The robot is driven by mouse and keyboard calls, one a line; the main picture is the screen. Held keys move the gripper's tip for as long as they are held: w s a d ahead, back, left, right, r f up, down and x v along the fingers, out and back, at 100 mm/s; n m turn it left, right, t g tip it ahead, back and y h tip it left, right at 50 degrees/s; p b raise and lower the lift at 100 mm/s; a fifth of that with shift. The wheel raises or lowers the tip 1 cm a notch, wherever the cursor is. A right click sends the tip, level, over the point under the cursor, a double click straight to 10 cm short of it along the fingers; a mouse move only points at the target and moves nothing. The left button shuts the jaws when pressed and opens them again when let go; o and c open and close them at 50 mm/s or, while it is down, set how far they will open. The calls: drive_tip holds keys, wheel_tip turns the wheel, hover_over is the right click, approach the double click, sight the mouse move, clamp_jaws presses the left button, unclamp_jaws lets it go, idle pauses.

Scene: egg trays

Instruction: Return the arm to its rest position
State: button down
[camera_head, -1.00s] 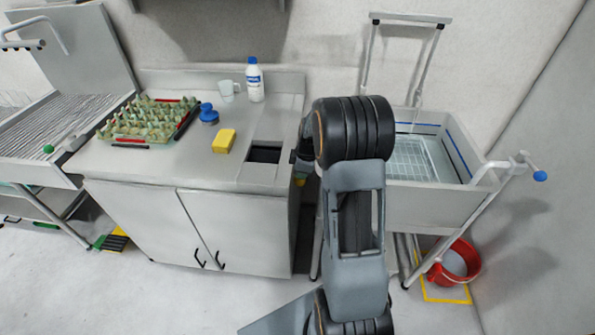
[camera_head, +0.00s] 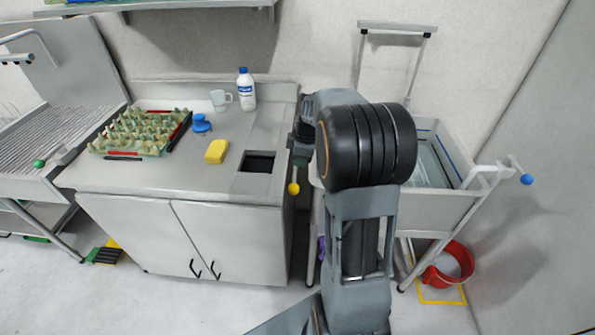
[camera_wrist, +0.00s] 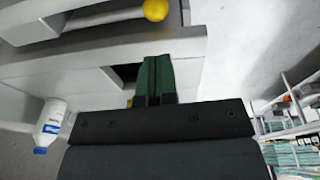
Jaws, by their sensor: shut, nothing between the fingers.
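My gripper (camera_wrist: 154,80) shows in the wrist view as two green fingers pressed together, with nothing between them. Behind the fingers in that view are the pale counter and a dark square opening (camera_wrist: 126,74). In the head view my folded arm stands in front of the gap between the counter (camera_head: 120,181) and the white basin cart (camera_head: 438,213). Dark parts of my wrist show at the counter's right edge; the fingertips are not clear there.
An egg tray (camera_head: 122,156), blue stamp-like object (camera_head: 201,123), yellow sponge (camera_head: 216,151), mug (camera_head: 220,99) and white bottle (camera_head: 246,90) stand on the counter. A yellow knob (camera_head: 294,188) is beside its right edge. A red bucket (camera_head: 436,277) stands on the floor at right.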

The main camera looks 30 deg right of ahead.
drive_tip(key=s+a+r+m+t+h, duration=0.1)
drive_tip(key=s+a+r+m, duration=0.3)
drive_tip(key=s+a+m, duration=0.7)
drive_tip(key=s+a+t, duration=0.1)
drive_tip(key=s+a, duration=0.2)
drive_tip(key=s, duration=0.3)
drive_tip(key=shift+s+a+r, duration=0.2)
drive_tip(key=shift+s+a, duration=0.05)
drive_tip(key=shift+a, duration=0.1)
idle(0.4)
